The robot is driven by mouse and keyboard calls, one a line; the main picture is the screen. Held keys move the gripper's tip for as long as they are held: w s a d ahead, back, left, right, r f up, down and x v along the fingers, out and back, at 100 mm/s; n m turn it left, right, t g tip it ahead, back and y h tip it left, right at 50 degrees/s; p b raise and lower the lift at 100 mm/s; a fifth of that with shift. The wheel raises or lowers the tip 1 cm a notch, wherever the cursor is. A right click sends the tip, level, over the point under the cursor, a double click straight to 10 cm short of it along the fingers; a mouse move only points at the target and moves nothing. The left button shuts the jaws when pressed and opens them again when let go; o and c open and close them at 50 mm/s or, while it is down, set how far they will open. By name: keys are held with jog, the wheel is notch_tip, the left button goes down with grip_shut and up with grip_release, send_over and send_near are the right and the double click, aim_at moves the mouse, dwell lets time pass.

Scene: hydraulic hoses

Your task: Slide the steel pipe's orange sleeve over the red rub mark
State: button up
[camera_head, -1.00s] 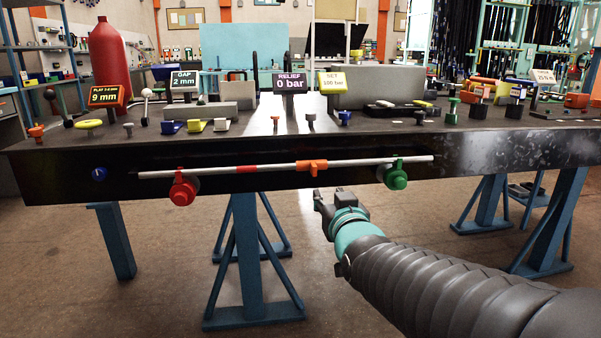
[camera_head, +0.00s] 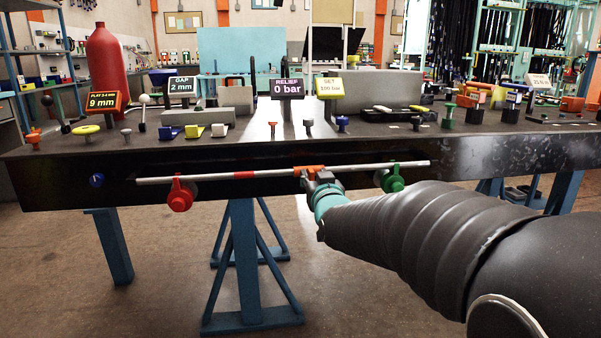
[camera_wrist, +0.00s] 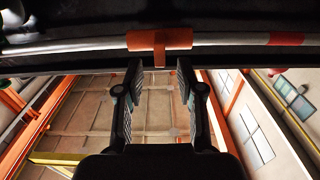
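The steel pipe (camera_head: 205,177) runs level along the front of the bench. Its orange sleeve (camera_head: 308,169) sits right of the pipe's middle, and the red rub mark (camera_head: 243,175) is to its left, with bare pipe between. My gripper (camera_head: 317,181) is at the sleeve and partly covers it. In the wrist view, the orange sleeve (camera_wrist: 160,40) has a short tab pointing toward my gripper (camera_wrist: 160,75). The two fingers are open, one each side of the tab, with gaps visible on both sides. The red mark (camera_wrist: 287,39) shows at the right there.
A red valve-like fitting (camera_head: 181,193) is at the pipe's left part and a green one (camera_head: 392,180) at its right. A blue knob (camera_head: 97,180) is on the bench front (camera_head: 480,158). Free room lies below the pipe between the fittings.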

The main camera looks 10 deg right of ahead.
aim_at(310, 173)
jog(key=shift+w, duration=1.25)
grip_shut()
